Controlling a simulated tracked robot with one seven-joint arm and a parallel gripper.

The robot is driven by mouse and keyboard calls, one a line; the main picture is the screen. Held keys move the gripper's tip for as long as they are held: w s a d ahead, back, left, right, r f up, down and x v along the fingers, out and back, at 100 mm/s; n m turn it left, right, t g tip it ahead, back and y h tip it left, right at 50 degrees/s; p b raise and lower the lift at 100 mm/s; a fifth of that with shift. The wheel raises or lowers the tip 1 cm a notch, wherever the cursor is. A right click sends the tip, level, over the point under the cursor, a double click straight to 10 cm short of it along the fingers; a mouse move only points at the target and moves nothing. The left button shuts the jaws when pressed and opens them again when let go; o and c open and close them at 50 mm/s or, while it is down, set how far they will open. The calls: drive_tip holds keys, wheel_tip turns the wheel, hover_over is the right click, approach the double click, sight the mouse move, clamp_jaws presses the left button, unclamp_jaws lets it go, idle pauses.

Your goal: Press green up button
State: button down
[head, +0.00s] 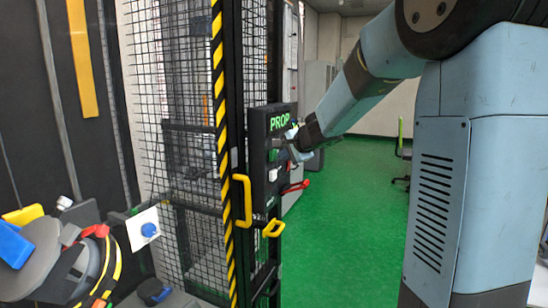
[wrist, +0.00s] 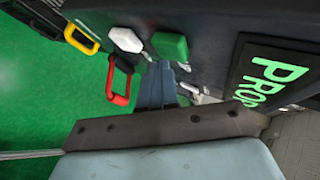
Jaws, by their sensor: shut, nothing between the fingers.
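The green button (wrist: 170,47) is a raised green block on the dark control box (head: 258,165). In the wrist view it lies just beyond the tip of my gripper (wrist: 160,72). My gripper is shut and empty, with its fingers together, and points at the box face. I cannot tell whether it touches the button. In the head view my gripper (head: 283,148) is at the box, below the lit "PROP" display (head: 280,121), and the green button is not clearly visible there. The display also shows in the wrist view (wrist: 272,80).
A white knob (wrist: 125,39) is beside the green button. A red handle (wrist: 121,84) sticks out close to my gripper. Yellow handles (head: 242,200) (head: 272,228) are on the mesh cage (head: 170,100) and below the box. The green floor (head: 350,220) is open behind.

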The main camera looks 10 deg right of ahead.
drive_tip(key=shift+w+a, duration=0.25)
drive_tip(key=shift+a, duration=0.15)
idle(0.8)
drive_tip(key=shift+s+d, duration=0.55)
drive_tip(key=shift+d, duration=0.2)
drive_tip(key=shift+d, duration=0.15)
drive_tip(key=s+d, duration=0.1)
drive_tip(key=d, duration=0.1)
drive_tip(key=s+d, duration=0.1)
drive_tip(key=s, duration=0.1)
drive_tip(key=shift+d, duration=0.4)
idle(0.6)
